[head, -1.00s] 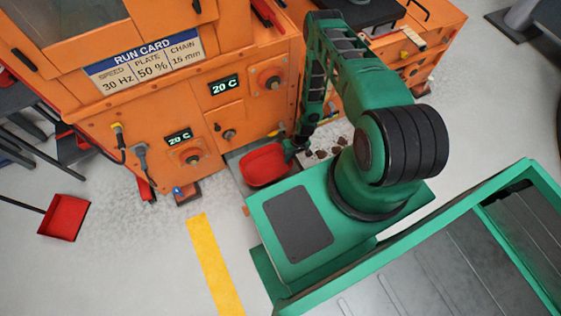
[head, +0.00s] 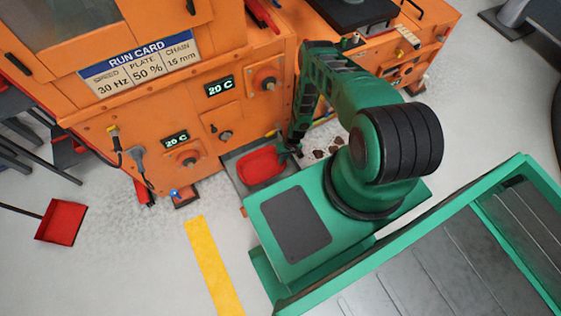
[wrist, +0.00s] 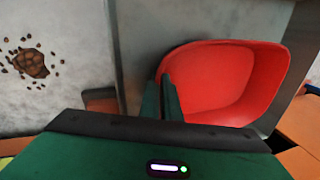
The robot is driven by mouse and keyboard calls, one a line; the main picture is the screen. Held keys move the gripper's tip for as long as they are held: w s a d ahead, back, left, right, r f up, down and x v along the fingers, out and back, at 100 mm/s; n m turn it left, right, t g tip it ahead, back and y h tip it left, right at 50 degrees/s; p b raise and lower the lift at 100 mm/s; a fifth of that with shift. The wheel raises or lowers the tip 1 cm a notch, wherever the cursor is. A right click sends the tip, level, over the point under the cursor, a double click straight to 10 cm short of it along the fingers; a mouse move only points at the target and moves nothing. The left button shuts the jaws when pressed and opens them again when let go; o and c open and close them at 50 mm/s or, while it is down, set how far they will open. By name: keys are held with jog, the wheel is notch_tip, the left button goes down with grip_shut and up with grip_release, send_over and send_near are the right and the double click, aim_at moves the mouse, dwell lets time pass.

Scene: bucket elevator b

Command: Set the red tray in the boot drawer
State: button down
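The red tray (head: 262,167) is a scoop-like open bin. It lies over the grey metal boot drawer (head: 232,163), which is pulled out at the foot of the orange machine. In the wrist view the tray (wrist: 225,85) looks empty, with grey metal (wrist: 145,35) beside it. My gripper (head: 289,147) is at the tray's right side in the head view. In the wrist view its two close fingers (wrist: 161,92) pinch the tray's near side wall. I cannot tell whether the tray touches the drawer floor.
Brown spilled pieces (wrist: 29,62) lie on the pale floor beside the drawer. The orange machine (head: 160,105) rises behind it. A red dustpan (head: 61,222) lies at the left, and a yellow floor stripe (head: 212,265) runs in front.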

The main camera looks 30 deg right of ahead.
jog(key=c, duration=2)
grip_release()
jog(key=shift+f, duration=0.1)
